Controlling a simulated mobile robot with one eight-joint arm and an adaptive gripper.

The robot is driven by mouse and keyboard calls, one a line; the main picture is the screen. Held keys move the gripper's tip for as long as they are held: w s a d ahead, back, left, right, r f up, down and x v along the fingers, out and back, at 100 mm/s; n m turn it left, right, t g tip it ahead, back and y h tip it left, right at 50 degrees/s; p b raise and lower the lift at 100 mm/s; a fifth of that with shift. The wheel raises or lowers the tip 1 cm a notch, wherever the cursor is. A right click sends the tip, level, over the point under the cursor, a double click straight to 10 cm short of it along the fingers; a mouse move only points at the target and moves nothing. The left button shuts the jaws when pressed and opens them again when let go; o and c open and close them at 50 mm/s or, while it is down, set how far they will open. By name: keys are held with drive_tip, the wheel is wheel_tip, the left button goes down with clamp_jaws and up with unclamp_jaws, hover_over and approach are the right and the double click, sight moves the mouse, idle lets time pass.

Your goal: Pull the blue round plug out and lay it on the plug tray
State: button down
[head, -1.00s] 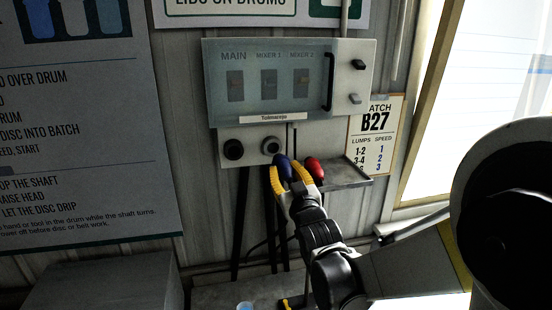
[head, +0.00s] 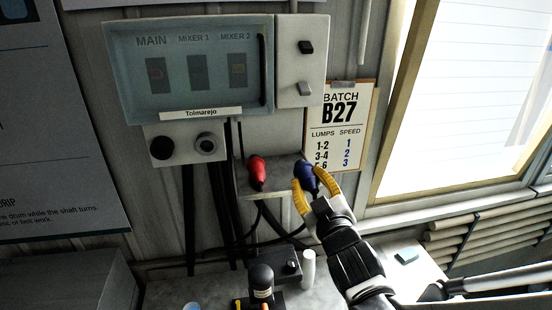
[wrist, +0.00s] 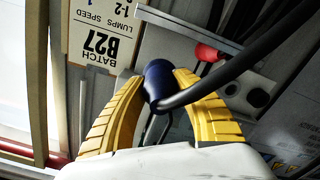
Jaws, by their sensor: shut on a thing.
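The blue round plug (head: 307,177) is between the yellow fingers of my gripper (head: 309,181), at the right end of the plug tray (head: 282,168). In the wrist view the fingers (wrist: 158,88) close on both sides of the blue plug (wrist: 158,78), and a black cable runs from it to the upper right. I cannot tell whether the plug touches the tray. A red plug (head: 257,173) is at the tray's left part. A grey-ringed round socket (head: 207,145) on the panel box has no plug in it.
A black round fitting (head: 162,148) is left of the socket. The switch cabinet (head: 190,68) is above. The batch sign (head: 340,125) hangs close behind and right of my gripper. Black cables hang under the box. A bench below holds a black device (head: 262,282) and a white cylinder (head: 308,268).

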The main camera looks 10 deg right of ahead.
drive_tip(key=b, duration=0.2)
hover_over(293, 176)
drive_tip(key=shift+s+d+f, duration=0.1)
drive_tip(key=shift+s+f, duration=0.35)
drive_tip(key=shift+f, duration=0.25)
drive_tip(key=shift+w+f+b, duration=0.25)
drive_tip(key=shift+f+b, duration=0.2)
drive_tip(key=shift+b, duration=0.05)
drive_tip(key=shift+w+f+b, duration=0.2)
drive_tip(key=shift+f+b, duration=0.25)
drive_tip(key=shift+w+f+b, duration=0.1)
drive_tip(key=shift+f+b, duration=0.1)
drive_tip(key=shift+b, duration=0.1)
drive_tip(key=shift+f+b, duration=0.15)
drive_tip(key=shift+b, duration=0.15)
